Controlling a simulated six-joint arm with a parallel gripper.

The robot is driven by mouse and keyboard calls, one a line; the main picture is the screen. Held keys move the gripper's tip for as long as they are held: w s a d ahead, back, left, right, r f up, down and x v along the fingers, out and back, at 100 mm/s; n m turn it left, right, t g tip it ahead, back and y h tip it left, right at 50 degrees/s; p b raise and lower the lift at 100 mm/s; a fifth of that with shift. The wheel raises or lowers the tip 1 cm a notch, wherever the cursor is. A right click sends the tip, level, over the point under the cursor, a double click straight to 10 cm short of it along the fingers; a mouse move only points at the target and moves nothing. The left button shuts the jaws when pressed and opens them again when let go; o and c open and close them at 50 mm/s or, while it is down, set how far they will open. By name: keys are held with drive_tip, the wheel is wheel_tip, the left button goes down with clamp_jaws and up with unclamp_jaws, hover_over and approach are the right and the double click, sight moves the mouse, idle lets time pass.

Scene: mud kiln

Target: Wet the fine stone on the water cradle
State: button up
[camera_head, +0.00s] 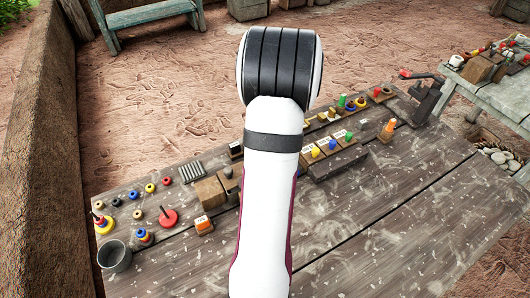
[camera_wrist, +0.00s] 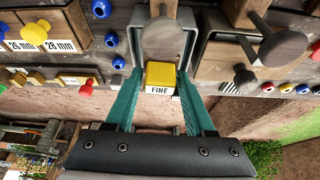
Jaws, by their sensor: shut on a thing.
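In the wrist view a small yellow-topped block with a white label reading FINE, the fine stone (camera_wrist: 160,72), sits between the teal fingertips of my gripper (camera_wrist: 159,80). My gripper is shut on it. Just beyond the stone is a grey open-topped holder (camera_wrist: 190,42) with a round grey disc (camera_wrist: 162,38) over it. I cannot tell whether this holder is the water cradle, or whether the stone touches it. In the head view my arm hides the gripper and the stone.
A second grey-walled holder with a wooden block (camera_wrist: 222,62) stands close on the right. Blue knobs and a yellow knob (camera_wrist: 34,33) are on the left. In the head view a grey cup (camera_head: 114,256) and colored rings stand at the bench's left. The front right of the bench (camera_head: 400,220) is clear.

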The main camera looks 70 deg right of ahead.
drive_tip(key=shift+f, duration=1.7)
idle(6.2)
